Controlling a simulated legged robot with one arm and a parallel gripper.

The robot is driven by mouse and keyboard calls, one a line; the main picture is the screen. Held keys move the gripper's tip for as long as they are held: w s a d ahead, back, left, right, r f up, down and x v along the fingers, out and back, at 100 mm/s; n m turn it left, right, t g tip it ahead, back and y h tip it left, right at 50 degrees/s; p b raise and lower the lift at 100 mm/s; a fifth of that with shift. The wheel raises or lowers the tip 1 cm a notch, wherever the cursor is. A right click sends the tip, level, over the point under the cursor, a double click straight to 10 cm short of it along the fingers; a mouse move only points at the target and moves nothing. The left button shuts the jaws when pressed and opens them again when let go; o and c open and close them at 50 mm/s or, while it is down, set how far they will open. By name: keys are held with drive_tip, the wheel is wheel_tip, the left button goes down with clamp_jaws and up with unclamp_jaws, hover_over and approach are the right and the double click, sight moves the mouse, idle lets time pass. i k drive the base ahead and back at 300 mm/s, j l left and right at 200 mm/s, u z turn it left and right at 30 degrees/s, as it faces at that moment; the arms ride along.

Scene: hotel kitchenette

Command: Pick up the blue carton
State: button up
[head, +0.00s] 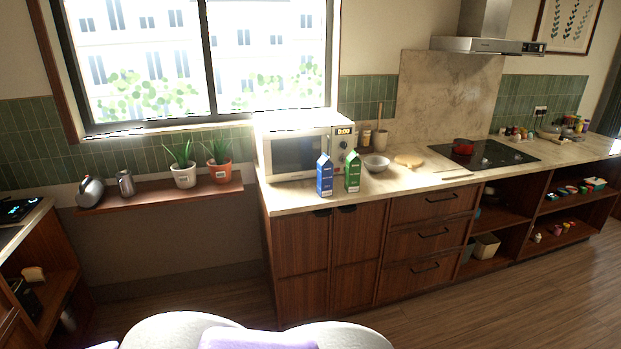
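A blue carton (325,176) stands upright on the counter near its front left end, in front of the microwave. A green carton (352,172) stands close beside it on the right. The blue carton's front is unobstructed. My gripper cannot be made out; only white and lilac parts of my own body show at the bottom edge, well away from the counter.
The microwave (297,153) stands behind the cartons. A grey bowl (376,163) and a cutting board (409,161) lie to their right on the counter (400,183). A wooden shelf (160,194) holds plants on the left. The floor (470,312) ahead is clear.

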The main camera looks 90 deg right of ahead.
sight(325, 168)
drive_tip(key=k+l+z, duration=0.1)
drive_tip(key=z, duration=0.35)
drive_tip(key=l+z, duration=0.2)
drive_tip(key=z, duration=0.3)
drive_tip(key=k+l+z, duration=0.1)
drive_tip(key=z, duration=0.35)
drive_tip(key=l+z, duration=0.25)
drive_tip(key=z, duration=0.25)
drive_tip(key=l+z, duration=0.15)
drive_tip(key=l, duration=0.25)
drive_tip(key=i+l+z, duration=0.1)
drive_tip(key=l, duration=0.3)
drive_tip(key=i+l+z, duration=0.15)
drive_tip(key=l, duration=0.25)
drive_tip(key=i+l+z, duration=0.1)
drive_tip(key=l, duration=0.3)
drive_tip(key=i+l+z, duration=0.15)
drive_tip(key=l, duration=0.2)
drive_tip(key=z, duration=1.4)
